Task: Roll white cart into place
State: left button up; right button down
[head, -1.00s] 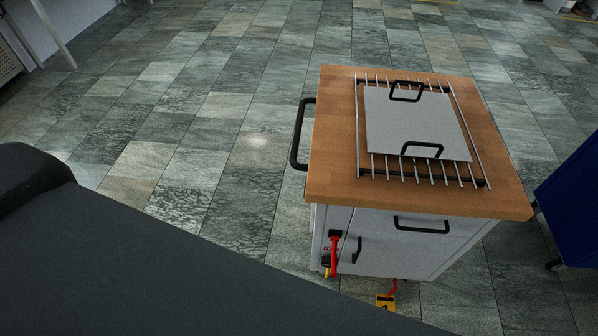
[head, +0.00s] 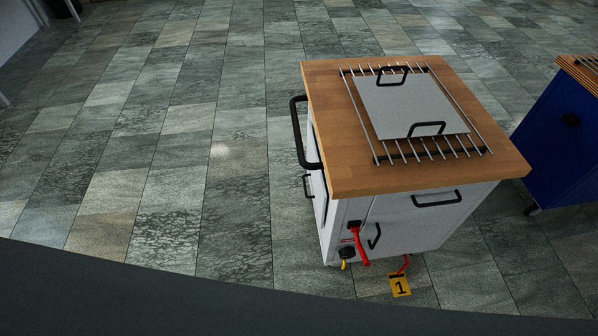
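The white cart (head: 400,225) stands on the tiled floor right of centre in the head view. It has a wooden top (head: 350,165) and a black push handle (head: 299,135) on its left side. A metal rack (head: 467,135) lies on the top, with a grey plate (head: 405,105) with two black handles on it. A red lever or cable (head: 359,246) and a yellow tag marked 1 (head: 400,285) are low on the cart's near side. Neither of my grippers is in view.
A blue cabinet or cart (head: 560,140) with a wooden top stands close by on the right. The tiled floor (head: 150,130) to the left and behind the white cart is open. A dark surface fills the bottom edge of the view.

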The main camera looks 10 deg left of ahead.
aim_at(353, 181)
jog(key=j, duration=0.25)
jog(key=i+l, duration=0.2)
jog(key=i, duration=0.25)
jog(key=i+l, duration=0.2)
jog(key=i, duration=0.3)
